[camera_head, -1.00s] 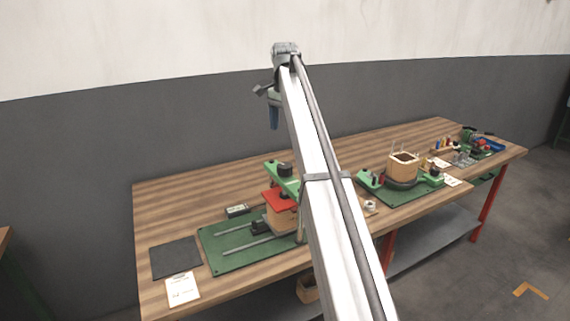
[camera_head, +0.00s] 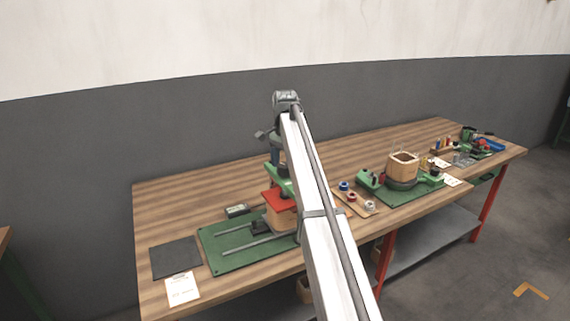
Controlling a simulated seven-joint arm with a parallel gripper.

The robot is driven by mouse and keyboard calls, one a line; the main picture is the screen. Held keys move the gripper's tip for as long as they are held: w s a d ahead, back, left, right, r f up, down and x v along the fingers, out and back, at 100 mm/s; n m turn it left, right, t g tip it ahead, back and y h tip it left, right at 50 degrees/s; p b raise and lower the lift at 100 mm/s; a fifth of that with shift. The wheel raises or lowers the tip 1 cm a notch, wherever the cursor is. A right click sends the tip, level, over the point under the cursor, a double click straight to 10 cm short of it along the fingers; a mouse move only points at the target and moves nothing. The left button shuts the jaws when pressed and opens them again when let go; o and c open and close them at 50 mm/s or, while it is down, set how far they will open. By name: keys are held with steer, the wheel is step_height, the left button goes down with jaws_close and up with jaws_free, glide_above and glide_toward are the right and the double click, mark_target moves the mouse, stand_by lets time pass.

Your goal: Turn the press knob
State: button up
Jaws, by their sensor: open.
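The press stands on a green baseplate (camera_head: 222,243) with two rails, at the left part of the bench. Its red plate (camera_head: 277,201) sits over a tan block (camera_head: 281,220), under a green bracket (camera_head: 272,180). My gripper (camera_head: 275,157) is open and points down at the top of the bracket, where the press knob is. The knob is hidden behind the gripper and my arm, so I cannot tell whether the fingers are around it or touching it.
A dark mat (camera_head: 175,257), a paper card (camera_head: 182,289) and a small black box (camera_head: 237,210) lie near the press. To the right are a board with spools (camera_head: 369,205), a green fixture with a wooden coil form (camera_head: 403,166) and a blue tray (camera_head: 490,145).

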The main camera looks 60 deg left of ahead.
mark_target(285, 165)
steer(key=shift+c, duration=0.4)
steer(key=c, duration=1)
steer(key=shift+o, duration=0.2)
steer(key=shift+m, duration=1.1)
steer(key=o, duration=1)
steer(key=shift+o, duration=0.2)
step_height(285, 165, up, 14)
steer(key=shift+f, duration=0.15)
